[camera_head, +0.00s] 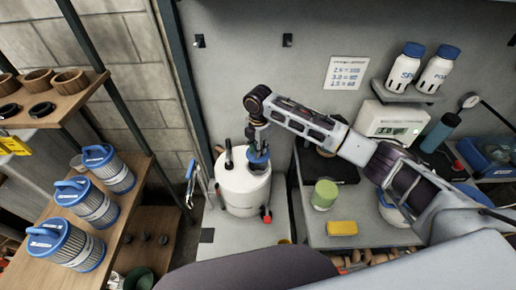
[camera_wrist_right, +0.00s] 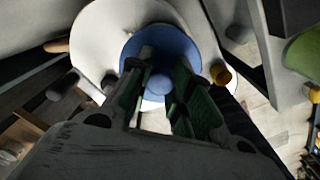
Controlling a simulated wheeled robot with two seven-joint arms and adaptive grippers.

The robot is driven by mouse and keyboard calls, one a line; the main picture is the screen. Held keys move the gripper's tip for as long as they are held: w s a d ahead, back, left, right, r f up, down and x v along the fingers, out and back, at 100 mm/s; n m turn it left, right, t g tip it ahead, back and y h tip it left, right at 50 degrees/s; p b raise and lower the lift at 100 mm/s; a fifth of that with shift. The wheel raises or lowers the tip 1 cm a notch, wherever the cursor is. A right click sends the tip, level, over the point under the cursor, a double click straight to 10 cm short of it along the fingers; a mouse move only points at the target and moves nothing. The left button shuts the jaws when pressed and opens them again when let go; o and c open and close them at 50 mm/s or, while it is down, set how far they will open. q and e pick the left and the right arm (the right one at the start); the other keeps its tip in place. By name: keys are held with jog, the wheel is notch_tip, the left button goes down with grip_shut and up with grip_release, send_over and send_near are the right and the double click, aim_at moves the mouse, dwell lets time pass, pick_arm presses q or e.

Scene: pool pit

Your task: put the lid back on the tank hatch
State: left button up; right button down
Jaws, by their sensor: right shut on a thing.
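The white tank (camera_head: 240,190) stands on a pale surface in the middle of the head view, and its pale top (camera_wrist_right: 100,35) fills the upper part of the wrist view. The blue round lid (camera_head: 260,164) is over the right part of the tank top; in the wrist view the lid (camera_wrist_right: 185,52) shows a raised knob. My right gripper (camera_head: 257,150) is above the tank, shut on the lid's knob, with its fingers (camera_wrist_right: 160,85) on either side. The hatch opening is hidden under the lid. I cannot tell whether the lid touches it. My left gripper is out of view.
Fittings stand up from the tank top, including a dark pipe (camera_head: 228,155). Blue-topped filter cartridges (camera_head: 85,205) line a wooden shelf at left. A green-lidded jar (camera_head: 325,194) and yellow sponge (camera_head: 342,228) are on the bench at right.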

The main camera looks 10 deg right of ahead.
jog(key=shift+f+b, duration=1.95)
jog(key=shift+b, duration=0.15)
jog(key=shift+f, duration=1.1)
jog(key=shift+p, duration=0.9)
jog(key=shift+f+p, duration=0.2)
jog(key=shift+p, duration=0.65)
dwell(2.0)
dwell(0.5)
jog(key=c, duration=1.2)
grip_release()
